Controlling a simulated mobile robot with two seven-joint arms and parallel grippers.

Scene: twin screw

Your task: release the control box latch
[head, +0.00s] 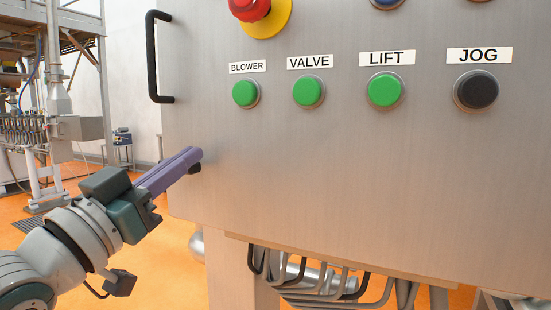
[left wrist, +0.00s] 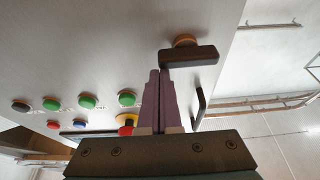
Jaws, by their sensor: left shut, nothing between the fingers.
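The control box (head: 330,160) is a brushed-metal cabinet whose front fills most of the head view. Its latch (left wrist: 190,55) is a black lever on an orange round base in the left wrist view. In the head view only a small dark part of the latch (head: 195,169) shows below my fingertips; the rest is hidden. My left gripper (head: 195,154) has purple fingers, shut and empty, with the tips at the latch near the box's lower left. In the left wrist view the fingertips (left wrist: 160,72) overlap the lever's left end; I cannot tell whether they touch. My right gripper is out of view.
A black handle (head: 153,57) stands out on the box's left edge. Green buttons (head: 308,91), a black JOG button (head: 476,91) and a red emergency stop (head: 250,8) sit above. Cables (head: 330,285) hang below the box. Orange floor is open at left.

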